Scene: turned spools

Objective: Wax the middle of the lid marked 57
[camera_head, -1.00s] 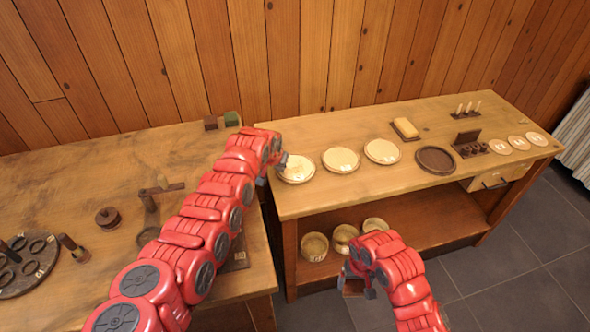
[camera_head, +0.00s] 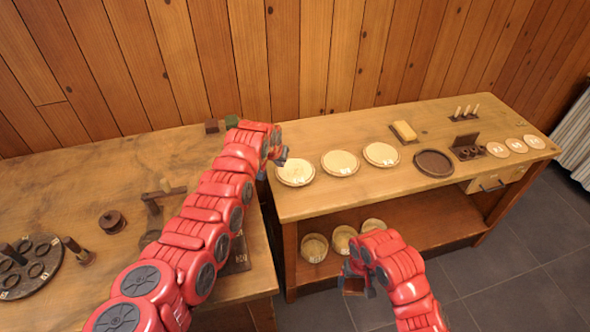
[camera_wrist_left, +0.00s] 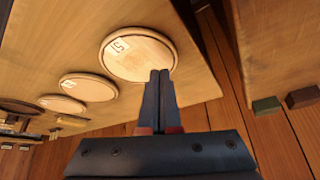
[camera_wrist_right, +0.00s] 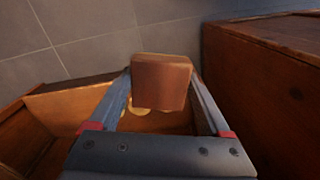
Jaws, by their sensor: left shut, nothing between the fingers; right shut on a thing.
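The nearest of three pale round lids, which reads as 57 (camera_head: 296,171), lies flat at the left end of the right bench. In the left wrist view its label (camera_wrist_left: 121,45) appears upside down. My left gripper (camera_head: 282,159) is shut and empty by this lid's left edge; in the left wrist view its fingertips (camera_wrist_left: 160,73) overlap the lid's rim, and I cannot tell whether they touch. My right gripper (camera_wrist_right: 160,85) is shut on a brown block (camera_wrist_right: 162,80), low in front of the bench. Two other lids (camera_head: 340,163) (camera_head: 381,154) lie to the right, labels unclear.
A yellow block (camera_head: 404,130) sits on a dark board behind a round dark tray (camera_head: 434,168). Small numbered discs (camera_head: 516,145) and pegs (camera_head: 467,110) are at the far right. A gap separates the two benches.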

